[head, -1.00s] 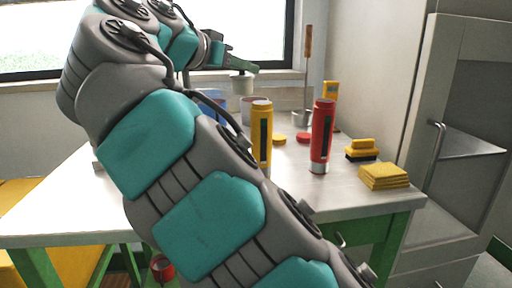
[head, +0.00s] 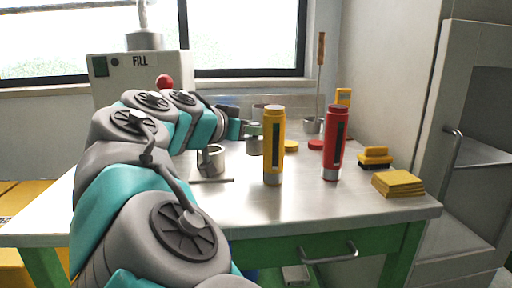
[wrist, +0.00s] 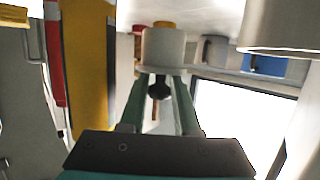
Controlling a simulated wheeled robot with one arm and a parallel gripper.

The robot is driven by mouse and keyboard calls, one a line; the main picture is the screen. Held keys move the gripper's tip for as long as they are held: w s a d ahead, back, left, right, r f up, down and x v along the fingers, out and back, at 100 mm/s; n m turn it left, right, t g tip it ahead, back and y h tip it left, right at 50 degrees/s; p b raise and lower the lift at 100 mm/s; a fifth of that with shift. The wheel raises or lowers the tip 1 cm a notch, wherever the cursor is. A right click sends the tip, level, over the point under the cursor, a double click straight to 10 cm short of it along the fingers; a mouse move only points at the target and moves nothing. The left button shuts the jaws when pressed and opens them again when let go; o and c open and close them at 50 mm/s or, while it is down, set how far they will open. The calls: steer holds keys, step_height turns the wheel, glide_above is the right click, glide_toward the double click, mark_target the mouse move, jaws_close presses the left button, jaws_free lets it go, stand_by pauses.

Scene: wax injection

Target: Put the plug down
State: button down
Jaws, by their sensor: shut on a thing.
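The plug (head: 254,146) looks like a short grey cylinder. My gripper (head: 252,129) is shut on it from the left, just behind and left of the yellow tube (head: 273,150). In the wrist view, which is upside down, the plug (wrist: 163,48) sits upright between the two green fingertips of my gripper (wrist: 160,78). The plug is low over the white tabletop (head: 300,215). I cannot tell whether its base touches the surface.
A red tube (head: 333,145) stands right of the yellow one. A metal cup (head: 212,160) stands left of the plug, before the FILL machine (head: 115,80). Yellow (head: 291,146) and red (head: 316,145) caps lie behind the tubes.

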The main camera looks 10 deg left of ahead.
mark_target(249, 146)
steer(key=shift+f, duration=2.05)
steer(key=c, duration=0.6)
jaws_free()
steer(key=shift+r, duration=0.1)
steer(key=b+v, duration=0.1)
steer(key=v, duration=1.1)
steer(key=shift+b, duration=0.3)
